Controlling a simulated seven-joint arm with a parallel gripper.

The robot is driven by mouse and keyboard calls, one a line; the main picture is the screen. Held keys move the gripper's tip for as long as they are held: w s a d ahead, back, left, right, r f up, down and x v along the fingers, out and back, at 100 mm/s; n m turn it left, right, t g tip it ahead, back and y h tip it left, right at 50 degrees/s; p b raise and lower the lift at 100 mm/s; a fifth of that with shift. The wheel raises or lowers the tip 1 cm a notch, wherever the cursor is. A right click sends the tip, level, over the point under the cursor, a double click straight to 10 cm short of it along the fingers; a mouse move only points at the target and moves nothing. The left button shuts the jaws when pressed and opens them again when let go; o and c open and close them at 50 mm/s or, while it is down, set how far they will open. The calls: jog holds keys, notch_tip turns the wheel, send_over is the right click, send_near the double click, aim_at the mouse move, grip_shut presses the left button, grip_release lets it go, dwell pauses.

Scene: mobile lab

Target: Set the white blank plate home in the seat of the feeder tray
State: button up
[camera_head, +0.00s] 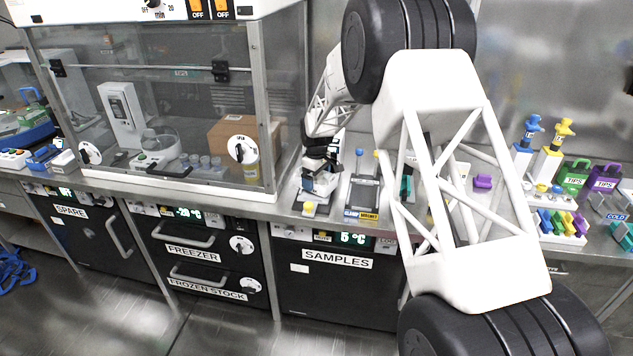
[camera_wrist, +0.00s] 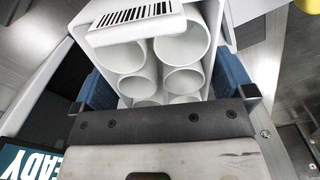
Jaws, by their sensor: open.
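In the wrist view, a white block-like plate (camera_wrist: 108,31) with a barcode on its edge and several round wells lies just ahead of my gripper (camera_wrist: 165,88). It is the likeliest white blank plate. Blue pads show on both sides of it, and it sits between them. My gripper is open; contact with the plate's sides cannot be told. In the head view my gripper (camera_head: 320,178) is low over the bench, left of centre, and small. I cannot make out the feeder tray or its seat for certain.
A grey stand (camera_head: 364,190) is right of my gripper on the bench. A glass-fronted cabinet (camera_head: 165,110) is close on the left. Coloured tip boxes (camera_head: 605,177) and a rack (camera_head: 562,225) stand at the right. A screen reading READY (camera_wrist: 28,160) shows in the wrist view.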

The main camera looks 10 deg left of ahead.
jog(key=c, duration=0.7)
jog(key=shift+r, duration=0.15)
jog(key=shift+r, duration=0.35)
notch_tip(320, 180, up, 3)
jog(key=shift+f, duration=0.1)
jog(key=s+d, duration=0.2)
jog(key=s, duration=0.3)
jog(key=s+d+r, duration=0.1)
jog(key=s+d, duration=0.1)
jog(key=s, duration=0.2)
jog(key=s+d, duration=0.2)
jog(key=s, duration=0.3)
jog(key=shift+s+r, duration=0.15)
jog(key=shift+s, duration=0.2)
jog(key=shift+d, duration=0.1)
jog(key=shift+w, duration=0.1)
